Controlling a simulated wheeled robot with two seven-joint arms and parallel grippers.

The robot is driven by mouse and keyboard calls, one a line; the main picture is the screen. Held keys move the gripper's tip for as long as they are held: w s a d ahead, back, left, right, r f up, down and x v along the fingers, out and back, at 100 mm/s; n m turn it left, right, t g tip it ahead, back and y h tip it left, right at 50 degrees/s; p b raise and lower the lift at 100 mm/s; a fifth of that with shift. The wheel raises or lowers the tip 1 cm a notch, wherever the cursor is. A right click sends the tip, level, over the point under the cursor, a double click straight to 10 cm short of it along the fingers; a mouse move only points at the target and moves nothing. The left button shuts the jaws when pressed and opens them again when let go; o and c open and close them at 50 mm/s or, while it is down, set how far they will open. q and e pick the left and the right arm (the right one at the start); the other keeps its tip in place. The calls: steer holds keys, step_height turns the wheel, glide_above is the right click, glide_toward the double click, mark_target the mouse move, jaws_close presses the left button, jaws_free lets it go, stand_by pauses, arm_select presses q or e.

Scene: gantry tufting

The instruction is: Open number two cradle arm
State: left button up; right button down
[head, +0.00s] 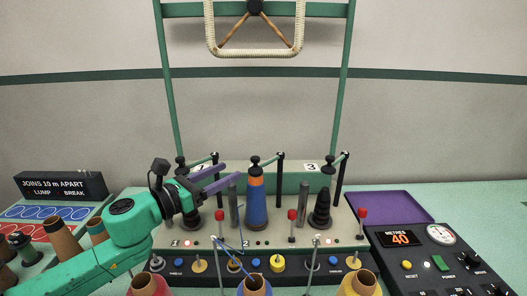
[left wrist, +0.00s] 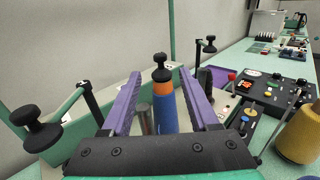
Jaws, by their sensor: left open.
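The number two cradle arm (head: 268,158) is a short green bar from a black post (head: 280,182) to a black knob (head: 255,161). The knob sits on top of the blue and orange package (head: 257,205); in the left wrist view the knob (left wrist: 161,70) and package (left wrist: 164,108) show between my fingers. My left gripper (head: 233,173) is open, its purple fingers pointing right toward the knob from the left, apparently short of it. In the left wrist view the gripper (left wrist: 160,78) holds nothing. My right gripper is not in view.
Number one's knob and green arm (left wrist: 62,106) stand close left of my gripper. Number three's cradle arm (head: 337,158) rests over a dark, bare cone (head: 320,210). Red-topped levers (head: 291,215) and thin rods rise in front. A control box (head: 435,262) and purple tray (head: 402,206) lie right.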

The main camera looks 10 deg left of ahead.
arm_select(q)
steer(key=p, duration=0.5)
glide_toward(263, 164)
steer(key=w+d+r, duration=0.2)
steer(key=w+r, duration=0.1)
steer(key=r, duration=0.1)
steer(key=x, duration=0.2)
steer(key=f+p+x, duration=0.1)
steer(key=x, duration=0.1)
steer(key=p+x, duration=0.1)
steer(key=x, duration=0.2)
steer(key=shift+a+f, duration=0.15)
steer(key=shift+f, duration=0.2)
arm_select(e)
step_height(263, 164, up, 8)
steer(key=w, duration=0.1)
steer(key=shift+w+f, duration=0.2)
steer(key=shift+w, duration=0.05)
arm_select(q)
steer(key=shift+s+a, duration=0.1)
jaws_close()
